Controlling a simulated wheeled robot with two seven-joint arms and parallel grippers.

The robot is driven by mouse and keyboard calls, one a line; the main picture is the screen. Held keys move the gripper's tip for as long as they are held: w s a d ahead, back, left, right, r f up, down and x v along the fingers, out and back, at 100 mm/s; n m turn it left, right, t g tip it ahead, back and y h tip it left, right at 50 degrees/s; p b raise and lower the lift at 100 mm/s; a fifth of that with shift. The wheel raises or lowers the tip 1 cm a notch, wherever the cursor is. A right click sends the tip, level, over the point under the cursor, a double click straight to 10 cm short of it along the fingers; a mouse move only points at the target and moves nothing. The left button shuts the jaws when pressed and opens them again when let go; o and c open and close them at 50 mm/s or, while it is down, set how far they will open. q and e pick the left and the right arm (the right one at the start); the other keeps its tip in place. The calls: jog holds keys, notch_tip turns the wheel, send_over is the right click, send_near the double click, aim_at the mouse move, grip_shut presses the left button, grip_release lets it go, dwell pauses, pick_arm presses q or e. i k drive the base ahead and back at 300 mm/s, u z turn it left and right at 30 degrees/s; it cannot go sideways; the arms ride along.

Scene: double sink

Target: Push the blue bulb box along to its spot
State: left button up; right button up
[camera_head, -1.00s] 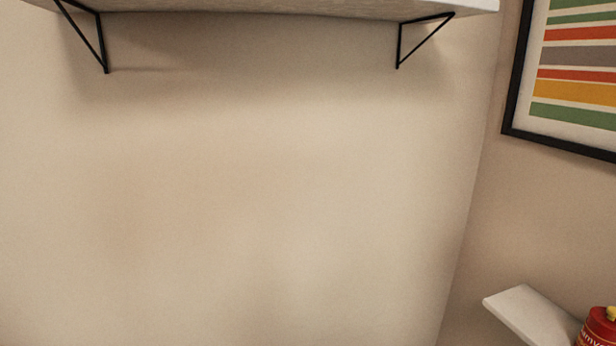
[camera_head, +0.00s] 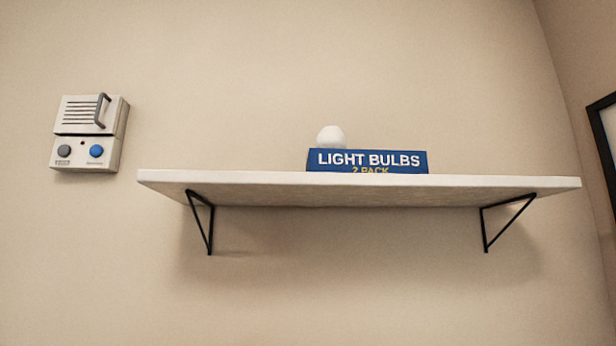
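The blue bulb box (camera_head: 367,161) sits on a pale wall shelf (camera_head: 250,181), a little right of the shelf's middle. Its front reads "LIGHT BULBS 2 PACK", and its lower edge is hidden behind the shelf's front edge, seen from below. A white round object (camera_head: 330,138) shows just behind the box at its left end; whether they touch cannot be told. Neither of my grippers is in the view.
Two black brackets, left (camera_head: 207,222) and right (camera_head: 495,222), hold the shelf. A wall unit (camera_head: 88,133) with a handle and two knobs hangs to the left. A black picture frame (camera_head: 603,146) is at the right edge. The shelf's visible front looks clear either side of the box.

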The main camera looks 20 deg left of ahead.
aim_at(318, 160)
jog(key=z, duration=1.2)
jog(key=k, duration=0.35)
jog(key=u, duration=0.8)
